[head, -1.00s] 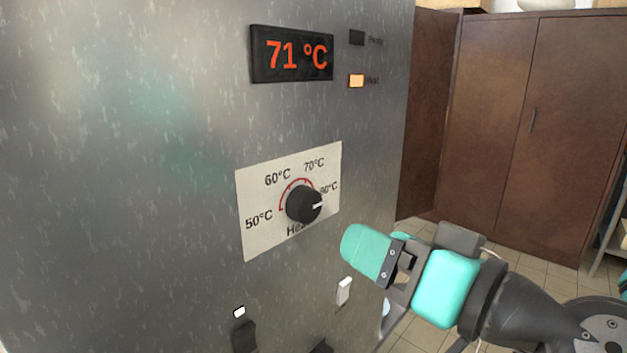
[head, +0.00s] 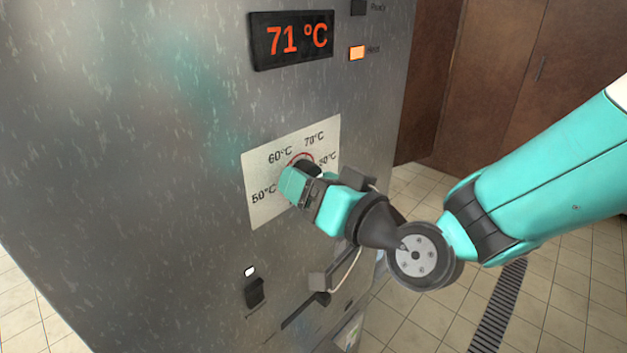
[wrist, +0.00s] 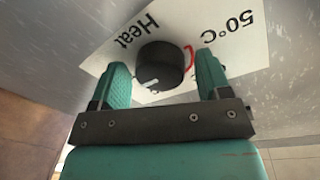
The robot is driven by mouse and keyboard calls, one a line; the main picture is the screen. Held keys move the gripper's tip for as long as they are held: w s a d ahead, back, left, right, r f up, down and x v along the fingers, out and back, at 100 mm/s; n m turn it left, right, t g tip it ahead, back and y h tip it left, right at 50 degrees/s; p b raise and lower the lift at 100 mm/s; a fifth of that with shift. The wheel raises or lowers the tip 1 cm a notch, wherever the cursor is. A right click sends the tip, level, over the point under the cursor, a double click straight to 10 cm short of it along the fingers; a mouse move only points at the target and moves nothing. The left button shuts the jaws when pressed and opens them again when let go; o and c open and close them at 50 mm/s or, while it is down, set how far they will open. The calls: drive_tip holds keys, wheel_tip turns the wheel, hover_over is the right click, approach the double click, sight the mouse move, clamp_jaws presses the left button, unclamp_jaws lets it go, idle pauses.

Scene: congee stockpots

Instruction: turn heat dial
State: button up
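The heat dial is a black round knob with a white pointer mark. It shows clearly in the wrist view (wrist: 160,66), between the two teal fingers of my gripper (wrist: 164,84). The fingers are open, with a visible gap on each side of the knob. In the head view my gripper (head: 300,182) is in front of the dial and hides most of it. The white dial plate (head: 262,208) reads 50°C, 60°C, 70°C and a partly hidden last mark. The display (head: 291,39) reads 71 °C in orange.
The orange heat lamp (head: 357,53) is lit; the ready lamp (head: 358,7) is dark. A black switch (head: 254,291) and other fittings stick out below the plate on the metal front. Brown cabinets (head: 480,80) stand behind at the right, with tiled floor before them.

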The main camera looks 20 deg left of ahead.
drive_tip(key=c, duration=0.7)
drive_tip(key=shift+f+n+b, duration=0.15)
drive_tip(key=shift+n+b, duration=0.25)
drive_tip(key=shift+b, duration=0.55)
drive_tip(key=n+b, duration=0.5)
drive_tip(key=b, duration=0.5)
drive_tip(key=n+y+b, duration=0.1)
drive_tip(key=n+b, duration=0.5)
drive_tip(key=b, duration=0.5)
drive_tip(key=shift+w+d, duration=0.1)
drive_tip(key=shift+w, duration=0.1)
drive_tip(key=shift+n+b, duration=0.35)
drive_tip(key=shift+n, duration=0.05)
drive_tip(key=shift+r, duration=0.2)
drive_tip(key=o, duration=0.9)
